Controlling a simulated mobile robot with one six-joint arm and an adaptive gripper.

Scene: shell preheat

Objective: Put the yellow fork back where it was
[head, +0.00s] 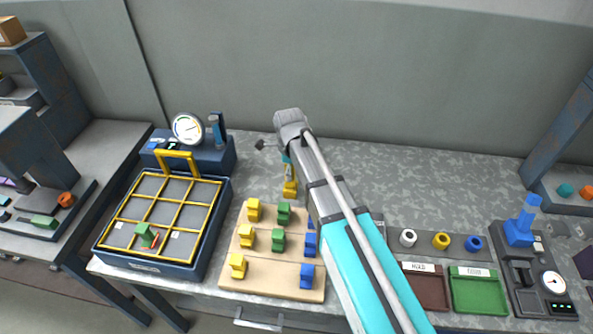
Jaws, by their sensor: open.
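Several yellow fork-like pieces are in the head view. One yellow fork (290,188) is on the grey table behind the wooden board (272,289), beside my arm. Three more yellow pieces stand in the board's left column: back (254,210), middle (247,238) and front (237,265). Green pieces (279,240) and blue pieces (307,275) stand to their right. My gripper (287,163) is mostly hidden behind my arm, close above the yellow fork behind the board. It is open; whether its fingers touch that fork cannot be seen.
A dark blue box with a yellow grid (181,205) stands left, a green piece (146,235) in its near-left part. A gauge unit (187,128) is behind it. Right are rings (441,241), a red tray (425,300), a green tray (478,297) and a blue-handled device (520,232).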

